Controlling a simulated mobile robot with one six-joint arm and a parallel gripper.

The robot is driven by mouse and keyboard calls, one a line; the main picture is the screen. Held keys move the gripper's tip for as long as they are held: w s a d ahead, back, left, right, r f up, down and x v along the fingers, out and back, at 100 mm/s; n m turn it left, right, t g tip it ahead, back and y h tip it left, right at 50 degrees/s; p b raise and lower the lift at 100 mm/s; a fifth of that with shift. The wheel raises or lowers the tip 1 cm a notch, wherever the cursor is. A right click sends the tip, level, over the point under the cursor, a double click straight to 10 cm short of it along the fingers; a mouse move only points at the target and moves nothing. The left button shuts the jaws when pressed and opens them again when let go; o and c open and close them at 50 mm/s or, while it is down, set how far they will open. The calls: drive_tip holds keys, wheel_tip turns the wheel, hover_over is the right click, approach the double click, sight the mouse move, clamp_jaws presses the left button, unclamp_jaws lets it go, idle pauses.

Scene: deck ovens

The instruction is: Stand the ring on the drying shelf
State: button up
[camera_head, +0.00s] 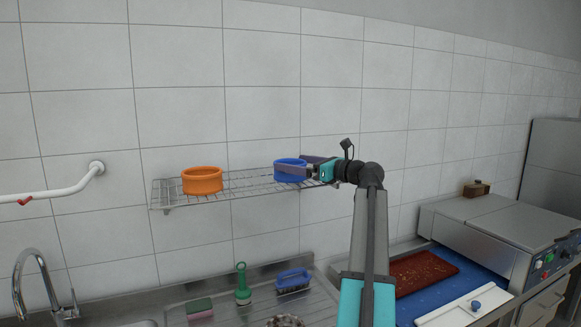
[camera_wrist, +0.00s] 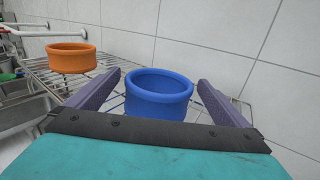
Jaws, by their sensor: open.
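A blue ring (camera_head: 289,172) rests on the wire drying shelf (camera_head: 240,186) near its right end. An orange ring (camera_head: 202,180) stands on the same shelf to the left. My gripper (camera_head: 300,168) is at the right end of the shelf, reaching in level from the right. In the wrist view the blue ring (camera_wrist: 158,92) lies between the two open fingers, with a gap on each side. The orange ring (camera_wrist: 72,58) shows farther off at the left there. The ring's underside is hidden, but it appears to sit on the wires.
Below the shelf is a metal drainer with a green-handled brush (camera_head: 242,285), a blue brush (camera_head: 293,279) and a sponge (camera_head: 199,308). A tap (camera_head: 38,283) and a white wall pipe (camera_head: 60,190) are at left. An oven (camera_head: 500,225) stands at right. The shelf's middle is free.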

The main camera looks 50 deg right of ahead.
drive_tip(key=s+d+b, duration=0.1)
drive_tip(key=s+b, duration=0.2)
drive_tip(key=s, duration=0.6)
drive_tip(key=shift+s+d+b, duration=0.2)
drive_tip(key=shift+d+b, duration=0.1)
idle(0.5)
